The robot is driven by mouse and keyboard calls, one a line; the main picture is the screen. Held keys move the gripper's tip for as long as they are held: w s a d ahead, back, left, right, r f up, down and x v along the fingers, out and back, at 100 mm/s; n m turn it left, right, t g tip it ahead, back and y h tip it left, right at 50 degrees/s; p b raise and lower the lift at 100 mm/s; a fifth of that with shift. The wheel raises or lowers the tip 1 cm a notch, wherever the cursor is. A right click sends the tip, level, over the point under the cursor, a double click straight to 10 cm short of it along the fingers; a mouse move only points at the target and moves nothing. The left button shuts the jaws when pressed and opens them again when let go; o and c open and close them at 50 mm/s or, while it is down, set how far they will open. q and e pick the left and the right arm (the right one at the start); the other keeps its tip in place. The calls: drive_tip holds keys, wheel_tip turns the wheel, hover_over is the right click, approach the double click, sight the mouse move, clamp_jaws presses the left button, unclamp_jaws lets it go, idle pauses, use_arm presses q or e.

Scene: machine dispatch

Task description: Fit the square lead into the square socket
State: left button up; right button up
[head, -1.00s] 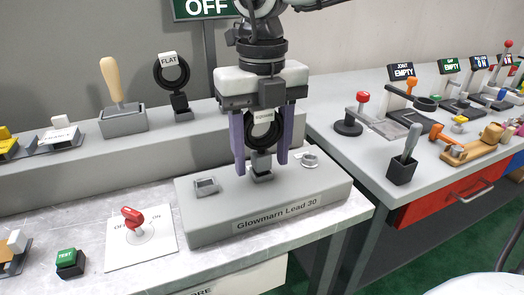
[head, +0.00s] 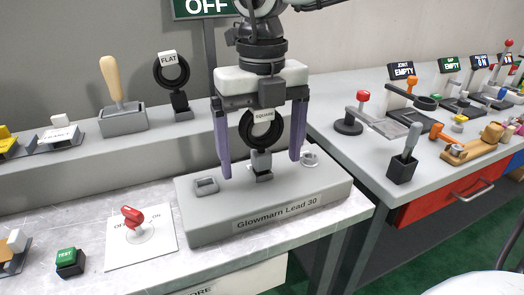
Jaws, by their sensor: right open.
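The square lead (head: 261,131) is a black ring-shaped lead with a white tag reading SQUARE and a grey plug at its lower end. It stands upright on the grey block labelled Glowmarn Lead 30 (head: 238,219), its plug at the middle socket position; that socket is hidden under the plug, and I cannot tell how deep it sits. My right gripper (head: 262,165) points down with its purple fingers open, one on each side of the lead and apart from it. My left gripper is not in view.
A flat lead (head: 170,73) stands on the shelf behind, beside a wooden-handled lever (head: 111,80). A red switch (head: 132,215) and a green TEST button (head: 68,261) are at the front left.

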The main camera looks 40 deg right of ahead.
sight(262, 119)
drive_tip(key=shift+r, duration=0.1)
drive_tip(key=shift+r+p, duration=2.1)
drive_tip(key=shift+r, duration=0.85)
